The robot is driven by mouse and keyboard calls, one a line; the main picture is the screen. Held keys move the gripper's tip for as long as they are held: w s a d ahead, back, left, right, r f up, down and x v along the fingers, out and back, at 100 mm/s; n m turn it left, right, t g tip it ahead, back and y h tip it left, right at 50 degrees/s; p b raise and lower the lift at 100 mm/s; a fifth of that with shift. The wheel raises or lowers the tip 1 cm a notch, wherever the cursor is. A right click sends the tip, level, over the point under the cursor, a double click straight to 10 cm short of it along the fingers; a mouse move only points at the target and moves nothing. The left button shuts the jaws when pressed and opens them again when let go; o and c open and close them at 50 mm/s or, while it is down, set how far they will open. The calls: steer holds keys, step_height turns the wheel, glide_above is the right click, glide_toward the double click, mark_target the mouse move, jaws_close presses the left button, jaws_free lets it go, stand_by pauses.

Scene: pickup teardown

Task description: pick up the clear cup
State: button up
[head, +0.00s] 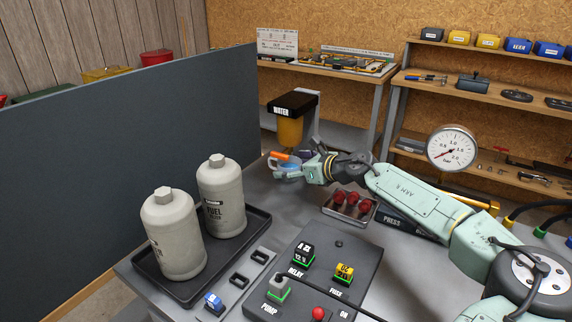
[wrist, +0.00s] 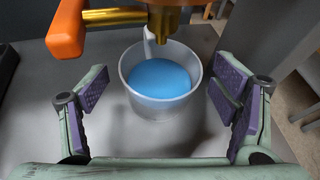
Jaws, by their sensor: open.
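The clear cup (wrist: 139,103) stands upright on the grey table in the wrist view, with blue liquid (wrist: 160,78) in it. It is under a brass spout (wrist: 163,20). My gripper (wrist: 163,90) is open, with one purple-padded finger on each side of the cup and a gap on both sides. The fingers do not touch the cup. In the head view my gripper (head: 284,168) is at the cup beneath the water dispenser (head: 290,131), and the cup is largely hidden there.
An orange handle (wrist: 65,29) juts from the spout just above the cup. A dark panel (head: 130,170) stands at left. Two fuel bottles (head: 221,200) stand in a black tray (head: 262,212). A metal tray (head: 367,217) of red parts and a control box (head: 345,285) are nearer me.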

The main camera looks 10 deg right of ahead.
steer(key=shift+w+f, duration=0.1)
steer(key=c, duration=1.3)
